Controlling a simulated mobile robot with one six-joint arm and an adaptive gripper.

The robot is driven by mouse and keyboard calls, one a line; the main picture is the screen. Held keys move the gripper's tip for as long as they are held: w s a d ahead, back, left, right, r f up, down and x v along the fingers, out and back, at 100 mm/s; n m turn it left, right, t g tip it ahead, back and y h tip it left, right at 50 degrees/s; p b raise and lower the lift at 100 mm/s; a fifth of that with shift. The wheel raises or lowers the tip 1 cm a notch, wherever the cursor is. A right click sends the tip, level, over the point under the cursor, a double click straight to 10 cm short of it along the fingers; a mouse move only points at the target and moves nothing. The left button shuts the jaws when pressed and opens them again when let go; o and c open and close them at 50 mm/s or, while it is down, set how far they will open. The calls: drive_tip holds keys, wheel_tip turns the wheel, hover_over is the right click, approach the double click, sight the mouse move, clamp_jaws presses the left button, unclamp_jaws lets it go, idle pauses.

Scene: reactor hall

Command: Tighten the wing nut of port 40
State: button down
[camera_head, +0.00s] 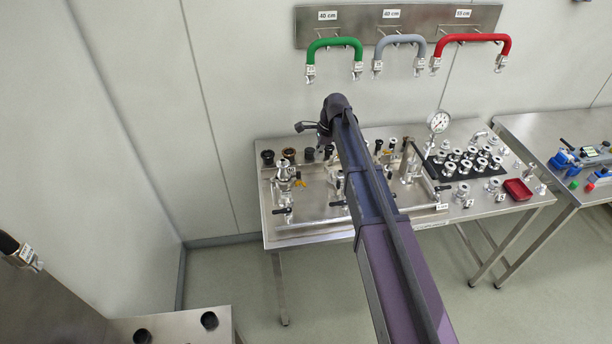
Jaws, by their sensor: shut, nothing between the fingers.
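A steel table (345,232) carries a row of ports and fittings along its back and middle. A metal fitting (286,175) with a small yellow part (300,183) stands at the left of the table. Another small yellow part (378,145) shows right of my arm. The port numbers are too small to read, so I cannot tell which is port 40 or see its wing nut clearly. My gripper (301,127) is shut and empty, pointing left above the table's back edge. My arm hides the middle of the table.
Green (335,44), grey (400,41) and red (471,41) hoses hang on a wall rack. A pressure gauge (438,121), black flange tray (466,168) and red bin (517,190) are at right. A second table (540,135) stands beyond.

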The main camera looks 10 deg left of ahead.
sight(305, 185)
drive_tip(key=shift+r, duration=0.4)
drive_tip(key=shift+f, duration=0.2)
drive_tip(key=b+x, duration=1.3)
drive_tip(key=shift+a+f, duration=0.2)
drive_tip(key=shift+a, duration=0.05)
idle(0.5)
drive_tip(key=shift+s+a+y+b, duration=0.15)
drive_tip(key=shift+a+y+b, duration=0.05)
drive_tip(key=shift+y+b, duration=0.1)
idle(0.5)
drive_tip(key=shift+f, duration=0.1)
